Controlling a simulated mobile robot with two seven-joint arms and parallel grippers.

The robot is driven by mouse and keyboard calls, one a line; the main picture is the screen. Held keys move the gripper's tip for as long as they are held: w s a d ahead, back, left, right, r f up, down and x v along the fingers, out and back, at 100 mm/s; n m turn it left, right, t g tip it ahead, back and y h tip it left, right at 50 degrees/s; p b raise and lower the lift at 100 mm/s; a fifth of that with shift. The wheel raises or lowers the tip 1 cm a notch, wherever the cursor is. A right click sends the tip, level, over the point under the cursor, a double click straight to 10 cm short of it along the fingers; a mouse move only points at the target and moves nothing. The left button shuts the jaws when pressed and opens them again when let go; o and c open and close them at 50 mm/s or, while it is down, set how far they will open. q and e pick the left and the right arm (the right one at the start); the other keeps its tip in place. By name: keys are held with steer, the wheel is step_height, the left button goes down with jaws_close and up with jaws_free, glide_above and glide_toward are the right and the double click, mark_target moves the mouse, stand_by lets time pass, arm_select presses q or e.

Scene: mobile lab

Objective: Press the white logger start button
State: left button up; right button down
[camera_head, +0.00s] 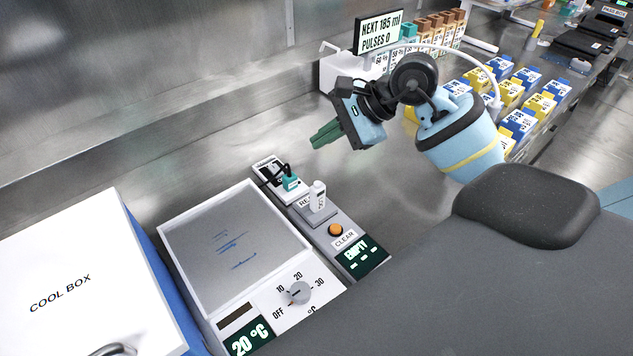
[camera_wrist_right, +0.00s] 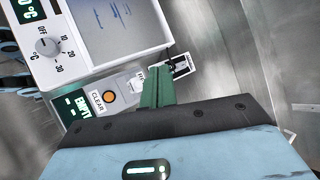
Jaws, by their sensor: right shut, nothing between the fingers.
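A narrow grey device has an orange button (camera_head: 335,230) beside a CLEAR label and a dark display reading EMPTY (camera_head: 362,257). My right gripper (camera_head: 326,134) is shut and empty, above the bench beyond the device. In the wrist view its green fingers (camera_wrist_right: 157,88) overlap the device near the orange button (camera_wrist_right: 108,97). My left gripper is out of view.
A white hot plate (camera_head: 168,231) with a dial and 20 °C display lies left of the device. A cool box (camera_head: 62,283) stands further left. A pump display (camera_head: 379,33) and rows of blue and yellow cartons (camera_head: 541,105) are behind. Bare steel bench lies right of the device.

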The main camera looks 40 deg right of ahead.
steer(key=b, duration=0.3)
glide_above(318, 185)
steer(key=d, duration=0.1)
step_height(318, 185, down, 8)
steer(key=shift+s+r, duration=0.15)
steer(key=shift+r, duration=0.1)
steer(key=shift+f+b, duration=0.45)
steer(key=shift+f, duration=0.05)
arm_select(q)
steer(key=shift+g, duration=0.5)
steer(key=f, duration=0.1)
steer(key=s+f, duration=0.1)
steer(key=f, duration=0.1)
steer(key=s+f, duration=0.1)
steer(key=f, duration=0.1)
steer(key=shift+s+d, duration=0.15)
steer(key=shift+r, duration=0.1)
arm_select(e)
steer(key=shift+r, duration=0.1)
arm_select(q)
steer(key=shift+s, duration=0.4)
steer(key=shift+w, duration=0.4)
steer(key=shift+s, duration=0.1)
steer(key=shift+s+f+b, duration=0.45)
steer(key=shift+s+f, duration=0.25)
arm_select(e)
steer(key=shift+f, duration=0.45)
